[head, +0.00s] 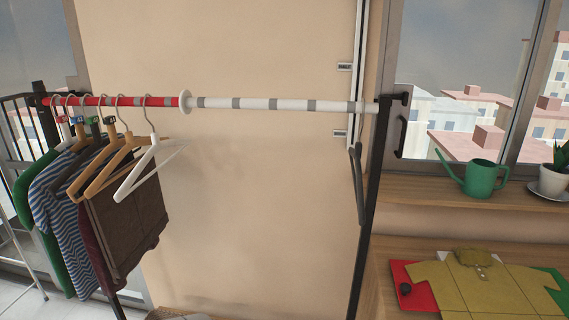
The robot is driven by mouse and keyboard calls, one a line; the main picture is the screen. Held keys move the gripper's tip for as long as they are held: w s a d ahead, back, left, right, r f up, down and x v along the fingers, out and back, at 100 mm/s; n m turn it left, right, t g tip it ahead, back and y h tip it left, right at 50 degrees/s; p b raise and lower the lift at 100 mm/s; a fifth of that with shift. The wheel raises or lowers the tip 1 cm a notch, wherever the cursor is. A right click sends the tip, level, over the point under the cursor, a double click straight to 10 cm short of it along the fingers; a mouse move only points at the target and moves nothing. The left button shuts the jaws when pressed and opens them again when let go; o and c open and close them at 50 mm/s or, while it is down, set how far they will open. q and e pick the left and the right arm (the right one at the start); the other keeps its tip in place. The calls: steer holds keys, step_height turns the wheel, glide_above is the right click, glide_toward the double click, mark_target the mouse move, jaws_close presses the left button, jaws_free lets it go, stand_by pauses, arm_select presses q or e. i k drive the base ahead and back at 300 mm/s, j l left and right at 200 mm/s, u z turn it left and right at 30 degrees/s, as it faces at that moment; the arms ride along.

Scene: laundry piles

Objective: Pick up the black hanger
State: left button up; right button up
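Neither of my grippers shows in this view.
Several garments on hangers crowd the red left part of the rail, including a striped shirt (65,200) and brown trousers (135,215). An empty white hanger (138,175) hangs beside them. A yellow shirt (480,290) lies on the wooden table; a green watering can (482,178) stands on the sill.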

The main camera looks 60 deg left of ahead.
mark_target(356, 153)
steer(key=u, duration=1.45)
